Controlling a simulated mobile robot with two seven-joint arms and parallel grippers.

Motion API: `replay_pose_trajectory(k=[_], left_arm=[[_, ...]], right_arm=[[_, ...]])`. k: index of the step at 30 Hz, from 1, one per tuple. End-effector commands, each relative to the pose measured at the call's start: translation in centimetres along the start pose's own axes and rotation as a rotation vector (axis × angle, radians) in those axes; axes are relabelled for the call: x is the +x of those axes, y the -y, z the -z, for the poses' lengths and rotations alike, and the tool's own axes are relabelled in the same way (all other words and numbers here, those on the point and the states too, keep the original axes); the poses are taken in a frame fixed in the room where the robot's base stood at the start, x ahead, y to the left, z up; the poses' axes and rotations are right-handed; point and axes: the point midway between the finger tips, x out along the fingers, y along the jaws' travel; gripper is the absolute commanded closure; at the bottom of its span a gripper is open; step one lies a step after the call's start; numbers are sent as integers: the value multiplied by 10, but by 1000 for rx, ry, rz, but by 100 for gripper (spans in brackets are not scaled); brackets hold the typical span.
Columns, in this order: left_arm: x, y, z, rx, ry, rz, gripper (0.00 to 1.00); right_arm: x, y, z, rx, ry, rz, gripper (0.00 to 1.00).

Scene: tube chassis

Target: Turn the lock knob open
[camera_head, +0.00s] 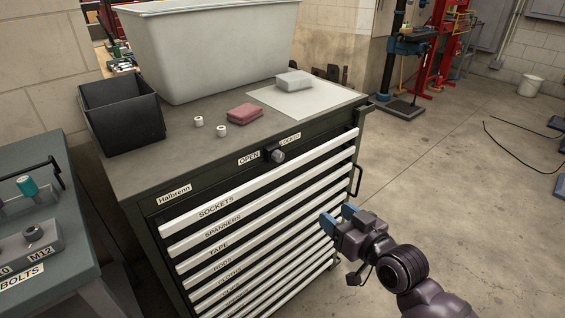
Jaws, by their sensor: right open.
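The lock knob (277,156) is a dark round knob with a grey end on the top front strip of the tool cabinet (150,213). An OPEN label (249,158) is to its left and a LOCKED label (290,139) to its right. Which way the knob points is too small to tell. My right gripper (334,215) has blue fingertips. It is open and empty, in front of the cabinet's right side, below and to the right of the knob and apart from it. My left gripper is not in view.
White-handled labelled drawers (232,203) run down the cabinet front. On top stand a grey tub (210,50), a black bin (122,112), a red block (245,113), a grey block (294,81) and two small white pieces. A bench (75,240) is at left.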

Motion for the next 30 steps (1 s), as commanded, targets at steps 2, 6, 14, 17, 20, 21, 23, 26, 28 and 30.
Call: replay_pose_trajectory(k=[2,6,14,17,20,21,23,26,28,30], left_arm=[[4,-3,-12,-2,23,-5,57],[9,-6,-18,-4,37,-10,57],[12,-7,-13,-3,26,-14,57],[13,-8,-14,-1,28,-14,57],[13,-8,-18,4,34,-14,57],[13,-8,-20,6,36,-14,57],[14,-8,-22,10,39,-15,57],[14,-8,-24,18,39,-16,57],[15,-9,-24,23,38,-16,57],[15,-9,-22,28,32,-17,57]], right_arm=[[23,3,11,-3,-27,46,45],[47,11,39,-8,-74,106,45],[64,18,64,-14,-112,153,45],[71,19,65,-13,-113,153,45],[84,21,66,-11,-112,154,45],[90,22,66,-11,-111,154,45],[100,24,66,-11,-111,153,45],[116,26,68,-11,-111,154,45],[127,28,69,-10,-110,153,45],[138,29,70,-11,-110,152,45]])
